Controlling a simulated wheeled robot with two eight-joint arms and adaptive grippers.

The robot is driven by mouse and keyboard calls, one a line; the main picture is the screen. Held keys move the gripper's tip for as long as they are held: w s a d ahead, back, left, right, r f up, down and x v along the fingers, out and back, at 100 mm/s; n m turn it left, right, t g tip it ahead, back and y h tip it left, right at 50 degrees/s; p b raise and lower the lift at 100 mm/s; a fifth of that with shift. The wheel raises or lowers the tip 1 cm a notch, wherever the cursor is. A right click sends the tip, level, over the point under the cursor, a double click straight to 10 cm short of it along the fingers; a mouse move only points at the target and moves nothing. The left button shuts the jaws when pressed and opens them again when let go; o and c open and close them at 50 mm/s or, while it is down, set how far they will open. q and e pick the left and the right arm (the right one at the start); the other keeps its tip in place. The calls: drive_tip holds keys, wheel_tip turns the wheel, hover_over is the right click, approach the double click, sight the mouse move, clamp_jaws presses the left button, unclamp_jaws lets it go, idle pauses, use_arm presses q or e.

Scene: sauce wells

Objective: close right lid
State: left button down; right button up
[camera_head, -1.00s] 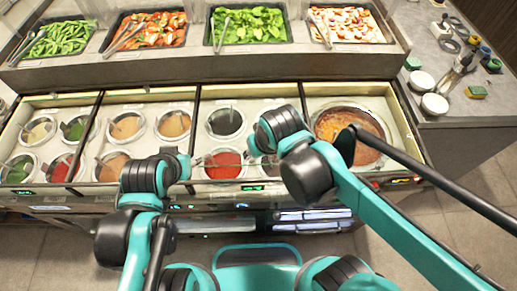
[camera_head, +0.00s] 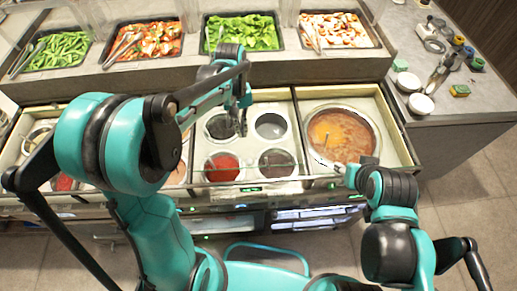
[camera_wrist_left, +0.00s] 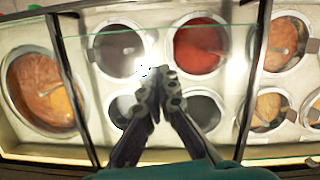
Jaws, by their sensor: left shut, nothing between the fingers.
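The sauce-well counter (camera_head: 288,125) has dark-framed sections. One section holds several round wells, among them a red sauce well (camera_head: 222,167). The section to its right holds a large soup well (camera_head: 341,135). A thin, clear glass edge crosses the wrist view (camera_wrist_left: 200,28); I cannot tell which lid it belongs to or how far it is shut. My left gripper (camera_head: 238,120) is over the back of the several-well section, pointing down. In the wrist view (camera_wrist_left: 157,73) its fingers are together and empty. My right gripper (camera_head: 347,172) is at the front edge near the soup well; its fingers are unclear.
Trays of green beans (camera_head: 57,52), tomatoes (camera_head: 150,40), leafy greens (camera_head: 242,33) and mushrooms (camera_head: 337,31) stand on the raised shelf behind. White bowls (camera_head: 420,104) and bottles stand on the right counter. My left arm covers the left wells.

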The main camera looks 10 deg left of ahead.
sight(248, 165)
use_arm(q)
drive_tip(key=b+x, duration=0.1)
drive_tip(key=x, duration=0.2)
drive_tip(key=b+x, duration=0.1)
drive_tip(key=x, duration=0.3)
drive_tip(key=b+x, duration=0.1)
drive_tip(key=x, duration=0.2)
drive_tip(key=shift+w+d+f, duration=0.1)
drive_tip(key=shift+d+f, duration=0.2)
drive_tip(key=shift+d, duration=0.15)
use_arm(e)
drive_tip(key=f, duration=0.1)
drive_tip(key=d+f, duration=0.1)
drive_tip(key=shift+s+f, duration=0.3)
drive_tip(key=shift+f, duration=0.05)
use_arm(q)
drive_tip(key=s, duration=0.2)
drive_tip(key=s+d, duration=0.1)
drive_tip(key=s, duration=0.2)
drive_tip(key=shift+s+d, duration=0.1)
drive_tip(key=shift+d, duration=0.1)
drive_tip(key=shift+g, duration=0.3)
use_arm(e)
drive_tip(key=shift+w+f, duration=0.1)
drive_tip(key=shift+f, duration=0.1)
